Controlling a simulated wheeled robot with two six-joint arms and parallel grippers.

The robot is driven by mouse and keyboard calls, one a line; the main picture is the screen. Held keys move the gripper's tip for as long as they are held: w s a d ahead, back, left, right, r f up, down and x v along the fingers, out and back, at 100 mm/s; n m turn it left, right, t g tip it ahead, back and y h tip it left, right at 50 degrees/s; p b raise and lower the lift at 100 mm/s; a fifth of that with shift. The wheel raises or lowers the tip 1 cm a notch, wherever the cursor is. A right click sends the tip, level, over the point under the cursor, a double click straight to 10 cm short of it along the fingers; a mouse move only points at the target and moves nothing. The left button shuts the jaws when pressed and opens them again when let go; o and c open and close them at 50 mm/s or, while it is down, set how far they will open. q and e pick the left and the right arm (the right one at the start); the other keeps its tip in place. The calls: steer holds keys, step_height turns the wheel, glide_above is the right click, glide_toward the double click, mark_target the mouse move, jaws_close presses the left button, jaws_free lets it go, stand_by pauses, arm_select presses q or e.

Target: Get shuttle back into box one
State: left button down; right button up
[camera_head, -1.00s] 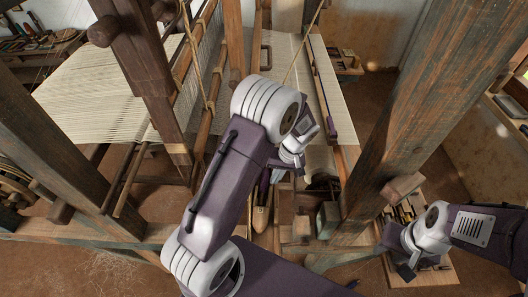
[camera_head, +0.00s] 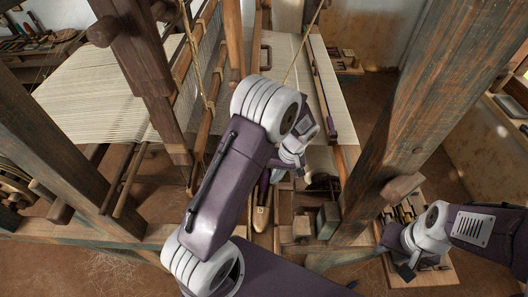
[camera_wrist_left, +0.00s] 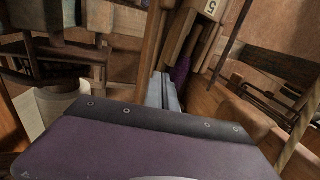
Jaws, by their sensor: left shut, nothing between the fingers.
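A pointed wooden piece with a small yellow tag, probably the shuttle (camera_head: 260,221), lies lengthwise below my left gripper in the head view. A wooden piece with a tag marked 5 (camera_wrist_left: 209,9) is at the top of the left wrist view, with something purple (camera_wrist_left: 182,68) below it. My left gripper (camera_wrist_left: 166,92) is shut and empty, close beside the purple part; I cannot tell whether it touches. In the head view its fingers (camera_head: 276,176) are partly hidden. I cannot make out which part is box one. My right gripper (camera_head: 404,268) hangs over a tray at lower right; its jaws are unclear.
Woven cloth (camera_head: 285,60) lies behind my left gripper, and pale warp (camera_head: 95,95) stretches at left. Thick posts stand left (camera_head: 50,130) and right (camera_head: 420,100). A greenish block (camera_head: 328,220) sits right of the shuttle. A wooden tray (camera_head: 440,276) holds small items.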

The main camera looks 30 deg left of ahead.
arm_select(q)
steer(key=shift+f, duration=0.1)
steer(key=shift+f+b, duration=0.5)
steer(key=shift+s+d+b, duration=0.1)
steer(key=shift+s+d, duration=0.2)
steer(key=shift+s, duration=0.4)
steer(key=shift+s+d+b, duration=0.15)
steer(key=shift+s+d, duration=0.2)
steer(key=shift+s, duration=0.3)
steer(key=shift+s+d+b, duration=0.1)
steer(key=shift+s+d, duration=0.2)
steer(key=shift+s, duration=0.4)
steer(key=shift+s+d+b, duration=0.2)
steer(key=shift+s+d, duration=0.25)
steer(key=shift+s, duration=0.4)
steer(key=shift+s+d+b, duration=0.15)
steer(key=shift+s+d, duration=0.25)
steer(key=shift+s, duration=0.45)
steer(key=shift+w+r+p, duration=0.1)
steer(key=shift+r+p, duration=0.25)
step_height(320, 180, up, 8)
steer(key=p, duration=0.7)
steer(key=shift+w+a+r, duration=0.15)
steer(key=shift+w+r, duration=0.1)
